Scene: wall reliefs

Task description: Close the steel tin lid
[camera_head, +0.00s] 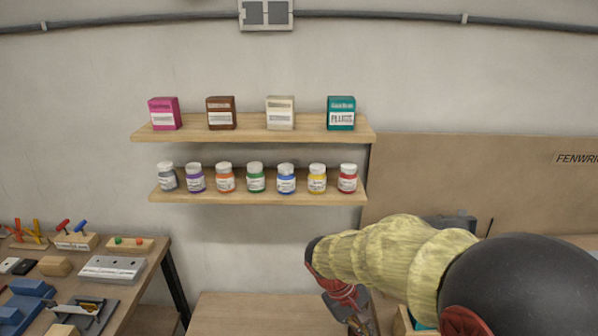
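I cannot clearly make out a steel tin with a lid. A small grey metallic thing (84,309) with something yellowish at it lies at the front of the left table; it is too small to tell whether it is a tin or how any lid stands. My arm comes in from the lower right in a yellow ribbed sleeve. The end of my arm, with my gripper (358,322), points down near the bottom edge, well to the right of the left table. Its fingertips are cut off or too unclear to read, and I see nothing held.
The left table (150,262) holds a grey block with holes (112,268), blue pieces (28,288) and wooden blocks. Two wall shelves (250,134) carry boxes and several jars. A lower wooden surface (245,312) is bare between the table and my arm. A brown board (480,180) stands behind my arm.

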